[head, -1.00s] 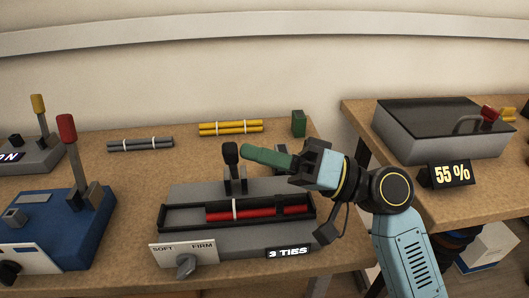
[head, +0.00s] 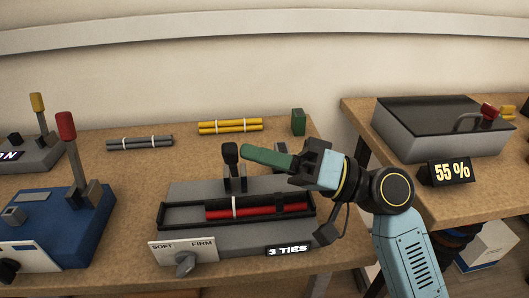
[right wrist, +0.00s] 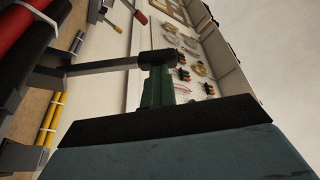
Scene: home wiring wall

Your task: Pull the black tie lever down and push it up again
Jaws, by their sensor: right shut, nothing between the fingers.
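The black tie lever (head: 230,158) stands upright at the back of the grey tie machine (head: 240,240). Its dark knob also shows in the right wrist view (right wrist: 152,59), up against the tips of the green fingers. My right gripper (head: 246,152) has its green fingers shut with nothing between them. The fingertips are immediately right of the lever's knob, at about its height. I cannot tell whether they touch it. A red bundle (head: 270,211) with a white tie lies in the machine's black trough. My left gripper is not in view.
A "3 TIES" sign (head: 289,250) and a SOFT/FIRM knob (head: 185,262) are on the front. A blue device with a red lever (head: 67,128) stands at left. Yellow rods (head: 230,127), grey rods (head: 140,143) and a green block (head: 298,122) lie behind.

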